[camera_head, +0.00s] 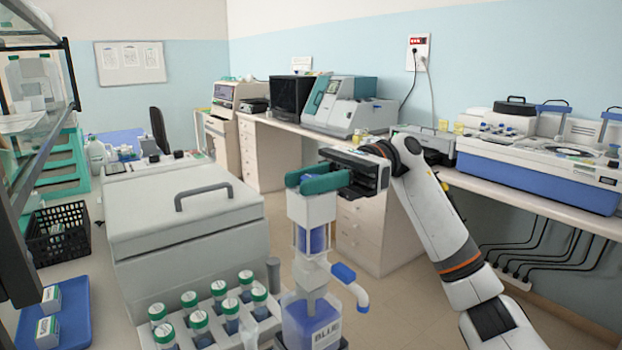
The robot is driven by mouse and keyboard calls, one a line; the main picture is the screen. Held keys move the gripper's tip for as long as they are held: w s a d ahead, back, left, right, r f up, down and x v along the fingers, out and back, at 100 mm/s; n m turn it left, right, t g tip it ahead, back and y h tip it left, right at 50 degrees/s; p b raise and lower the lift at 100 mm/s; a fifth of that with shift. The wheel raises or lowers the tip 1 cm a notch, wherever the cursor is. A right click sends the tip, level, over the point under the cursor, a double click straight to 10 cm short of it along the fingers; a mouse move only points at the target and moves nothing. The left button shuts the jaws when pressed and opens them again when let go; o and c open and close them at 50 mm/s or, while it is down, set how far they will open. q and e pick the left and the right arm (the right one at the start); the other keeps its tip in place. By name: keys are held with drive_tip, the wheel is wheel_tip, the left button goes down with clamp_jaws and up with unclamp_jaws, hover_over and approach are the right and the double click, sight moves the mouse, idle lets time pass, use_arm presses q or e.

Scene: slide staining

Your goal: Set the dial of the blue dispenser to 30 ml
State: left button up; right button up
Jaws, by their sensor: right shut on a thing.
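The blue dispenser stands at the bottom centre of the head view. Its bottle (311,325) holds blue liquid and has a "BLUE" label. A clear and white upright column (313,238) rises from it with blue inside, and a spout with blue parts (345,274) points right. My right gripper (318,180) comes in from the right at the top of the column, its teal fingers shut on the top part of the dispenser. I cannot make out the dial or any volume marks. My left gripper is not in view.
A rack of several green-capped bottles (190,299) stands just left of the dispenser. A large grey lidded box (184,222) is behind it. A black basket (59,236) and a blue tray (67,318) are at the left. Floor lies between this bench and the far counter (290,127).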

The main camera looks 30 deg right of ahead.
drive_tip(key=o, duration=1)
drive_tip(key=w+d+b, duration=0.2)
drive_tip(key=d, duration=1)
